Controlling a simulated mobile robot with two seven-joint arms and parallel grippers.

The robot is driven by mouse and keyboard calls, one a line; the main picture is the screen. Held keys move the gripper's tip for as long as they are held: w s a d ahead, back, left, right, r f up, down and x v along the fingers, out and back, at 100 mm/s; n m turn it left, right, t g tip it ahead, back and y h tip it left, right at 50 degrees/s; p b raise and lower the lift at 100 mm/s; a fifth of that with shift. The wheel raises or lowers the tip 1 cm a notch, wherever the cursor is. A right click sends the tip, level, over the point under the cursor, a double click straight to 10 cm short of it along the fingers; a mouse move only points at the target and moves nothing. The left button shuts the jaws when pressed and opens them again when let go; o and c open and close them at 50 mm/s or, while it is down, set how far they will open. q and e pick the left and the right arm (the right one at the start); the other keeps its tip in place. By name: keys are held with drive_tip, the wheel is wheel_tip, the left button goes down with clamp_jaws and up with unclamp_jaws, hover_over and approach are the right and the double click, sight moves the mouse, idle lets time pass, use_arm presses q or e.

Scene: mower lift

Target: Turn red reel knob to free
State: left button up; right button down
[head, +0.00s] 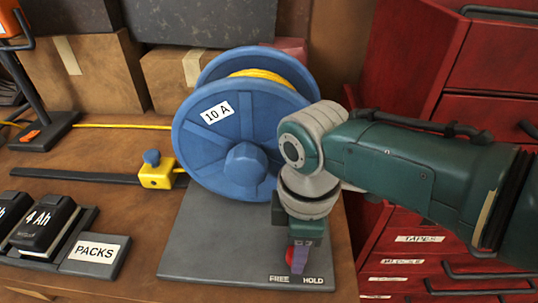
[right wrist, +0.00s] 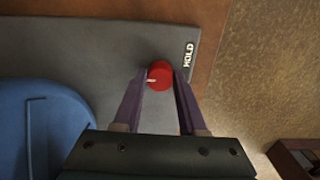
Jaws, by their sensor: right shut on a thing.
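The red reel knob (head: 291,257) sits on the grey base plate (head: 207,262) near its front edge, behind the FREE and HOLD labels. It is mostly hidden in the head view. In the right wrist view the round red knob (right wrist: 161,74) shows between the fingertips, with a short white mark on its lower left side. My right gripper (head: 303,258) reaches down from above and is shut on the knob. The HOLD label (right wrist: 188,56) is readable there; the FREE label (head: 279,279) is readable only in the head view. My left gripper is not in view.
The blue reel marked 10 A (head: 225,140), wound with yellow cable, stands just behind the knob. A yellow block (head: 157,174) with a blue knob is left of it. A PACKS tray (head: 93,258) stands front left. Red drawers (head: 490,120) stand to the right.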

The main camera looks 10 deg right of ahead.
idle(0.5)
drive_tip(key=shift+c, duration=2.3)
unclamp_jaws()
wheel_tip(320, 180, up, 9)
drive_tip(key=p, duration=0.4)
drive_tip(key=shift+f, duration=0.15)
drive_tip(key=shift+r, duration=0.6)
